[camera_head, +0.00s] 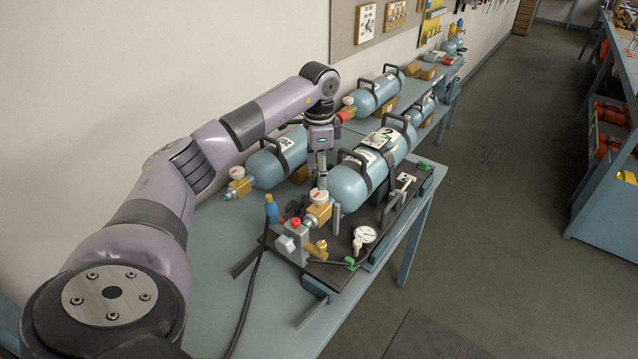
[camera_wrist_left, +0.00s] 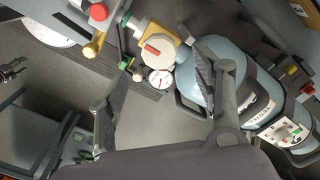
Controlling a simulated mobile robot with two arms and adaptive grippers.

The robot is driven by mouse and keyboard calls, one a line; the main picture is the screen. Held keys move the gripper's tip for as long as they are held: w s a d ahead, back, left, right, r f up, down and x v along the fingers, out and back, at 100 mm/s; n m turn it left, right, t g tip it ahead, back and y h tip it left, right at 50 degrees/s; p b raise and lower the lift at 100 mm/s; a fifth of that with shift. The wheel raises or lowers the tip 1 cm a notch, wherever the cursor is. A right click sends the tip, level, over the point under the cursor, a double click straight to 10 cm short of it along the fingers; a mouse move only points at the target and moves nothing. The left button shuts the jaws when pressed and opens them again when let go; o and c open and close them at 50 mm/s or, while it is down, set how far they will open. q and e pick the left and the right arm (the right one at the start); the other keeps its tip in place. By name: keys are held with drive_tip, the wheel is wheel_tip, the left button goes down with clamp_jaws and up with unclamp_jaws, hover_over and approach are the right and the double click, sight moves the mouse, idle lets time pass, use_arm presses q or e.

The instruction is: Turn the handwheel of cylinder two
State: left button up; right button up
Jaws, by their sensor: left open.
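Cylinder two (camera_head: 352,188) is a blue tank with dark straps and a white "2" tag, lying on a black stand on the bench. Its handwheel (camera_head: 319,196) is a cream knob with a red mark, on a brass valve at the cylinder's near end. In the left wrist view the handwheel (camera_wrist_left: 160,48) lies just beyond the gap between the fingertips. My left gripper (camera_head: 321,178) points down, close above and behind the handwheel. Its fingers (camera_wrist_left: 152,68) are spread wide with nothing between them; contact with the wheel cannot be told. My right gripper is not in view.
A pressure gauge (camera_head: 364,236), a block with a red button (camera_head: 295,223) and a dark hose (camera_head: 252,290) are near the valve. Another blue cylinder (camera_head: 277,160) lies behind on the left. More cylinders (camera_head: 377,94) lie farther back. The floor on the right is clear.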

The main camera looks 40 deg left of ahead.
sight(319, 193)
use_arm(q)
wheel_tip(319, 193, up, 6)
drive_tip(key=shift+f, duration=0.2)
drive_tip(key=shift+f, duration=0.1)
idle(0.5)
